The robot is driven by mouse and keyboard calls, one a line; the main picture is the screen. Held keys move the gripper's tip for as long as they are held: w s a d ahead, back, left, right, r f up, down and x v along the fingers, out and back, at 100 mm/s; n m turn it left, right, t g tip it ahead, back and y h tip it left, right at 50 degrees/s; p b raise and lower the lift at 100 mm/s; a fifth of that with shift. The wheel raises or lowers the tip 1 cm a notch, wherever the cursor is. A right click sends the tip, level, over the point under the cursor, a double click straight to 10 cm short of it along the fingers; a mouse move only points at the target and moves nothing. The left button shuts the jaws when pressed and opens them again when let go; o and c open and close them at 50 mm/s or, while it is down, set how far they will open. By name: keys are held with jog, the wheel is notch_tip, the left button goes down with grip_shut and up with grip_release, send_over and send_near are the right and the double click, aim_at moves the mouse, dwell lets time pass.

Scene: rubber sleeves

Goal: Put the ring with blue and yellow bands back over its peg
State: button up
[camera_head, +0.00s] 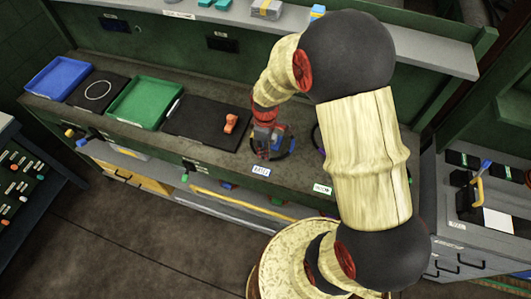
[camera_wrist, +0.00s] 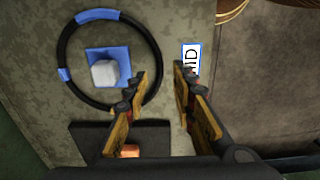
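A black ring with blue bands (camera_wrist: 66,75) lies on the bench around a pale grey peg (camera_wrist: 104,72) on a blue square base (camera_wrist: 92,53). In the head view this ring (camera_head: 291,147) is partly hidden by my gripper (camera_head: 267,136). In the wrist view my gripper (camera_wrist: 160,72) is open and empty. One finger is over the inside of the ring, the other outside it, with the ring's rim between them; whether they touch it I cannot tell. Another dark ring (camera_head: 316,138) is mostly hidden behind my arm.
A black mat (camera_head: 190,125) holds an orange object (camera_head: 231,122). A green tray (camera_head: 114,112), a blue tray (camera_head: 36,90) and a black mat with a white ring outline (camera_head: 98,90) stand left. A shelf (camera_head: 420,55) runs above the bench. Labels (camera_head: 261,171) line the front edge.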

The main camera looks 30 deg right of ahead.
jog(key=s+a+r+m+t, duration=0.1)
jog(key=s+r+m, duration=0.1)
jog(key=r, duration=0.9)
jog(key=s+a+r+m+t, duration=0.1)
jog(key=s+a+r+m, duration=0.15)
jog(key=r, duration=0.85)
jog(key=s+a+r+m+t, duration=0.2)
jog(key=s+r+m+t, duration=0.1)
jog(key=s+r, duration=0.6)
jog(key=s+m, duration=0.1)
jog(key=s, duration=0.2)
jog(key=shift+s+r+t, duration=0.15)
jog(key=shift+t, duration=0.15)
jog(key=shift+m, duration=0.25)
notch_tip(320, 180, down, 14)
jog(key=b, duration=1.3)
jog(key=shift+b, duration=0.3)
